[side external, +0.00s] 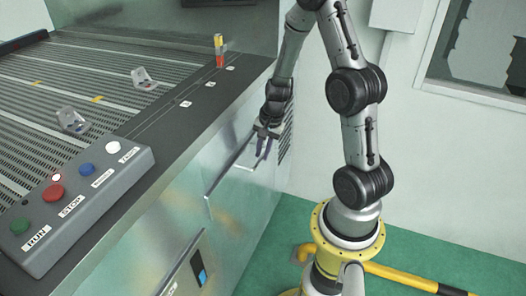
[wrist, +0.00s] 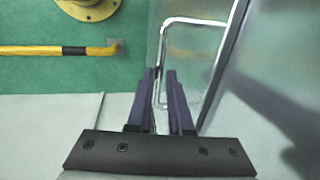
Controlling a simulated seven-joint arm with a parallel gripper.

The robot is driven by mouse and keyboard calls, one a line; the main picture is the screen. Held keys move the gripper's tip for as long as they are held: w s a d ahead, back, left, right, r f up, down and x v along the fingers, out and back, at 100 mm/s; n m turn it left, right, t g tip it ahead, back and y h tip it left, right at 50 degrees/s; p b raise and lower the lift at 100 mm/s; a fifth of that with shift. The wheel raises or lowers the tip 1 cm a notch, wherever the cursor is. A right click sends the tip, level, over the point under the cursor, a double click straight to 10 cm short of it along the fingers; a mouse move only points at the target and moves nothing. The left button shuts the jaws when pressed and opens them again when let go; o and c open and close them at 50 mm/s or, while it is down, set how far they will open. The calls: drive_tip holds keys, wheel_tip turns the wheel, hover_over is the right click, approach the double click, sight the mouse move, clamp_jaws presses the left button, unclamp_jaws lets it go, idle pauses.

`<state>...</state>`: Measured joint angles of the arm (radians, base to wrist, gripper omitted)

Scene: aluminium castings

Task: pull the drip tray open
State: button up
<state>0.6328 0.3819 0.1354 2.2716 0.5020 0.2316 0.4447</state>
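The drip tray's front edge appears as a long, slim metal strip (side external: 228,168) low on the side of the steel machine in the side view. In the wrist view a bright U-shaped metal handle (wrist: 194,21) stands beside the steel panel. My gripper (side external: 264,147) is at the far end of this strip, pointing down. In the wrist view the fingers of my gripper (wrist: 160,88) are apart, and one leg of the handle runs down into the gap between them. I cannot tell whether either finger touches it. The tray's inside is hidden.
A control box (side external: 75,205) with coloured buttons sits on the machine's edge. Metal castings (side external: 72,120) lie on the slatted conveyor. Another panel with a blue label (side external: 198,268) is nearer the camera. A yellow pipe (side external: 400,277) runs along the green floor.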

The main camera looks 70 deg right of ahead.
clamp_jaws()
idle(1.0)
drive_tip(key=s, duration=1.2)
drive_tip(key=shift+s, duration=0.25)
drive_tip(key=shift+d+r, duration=0.1)
drive_tip(key=o, duration=0.5)
unclamp_jaws()
wheel_tip(320, 180, up, 14)
drive_tip(key=s, duration=0.2)
drive_tip(key=shift+s+f, duration=0.25)
drive_tip(key=shift+s, duration=0.05)
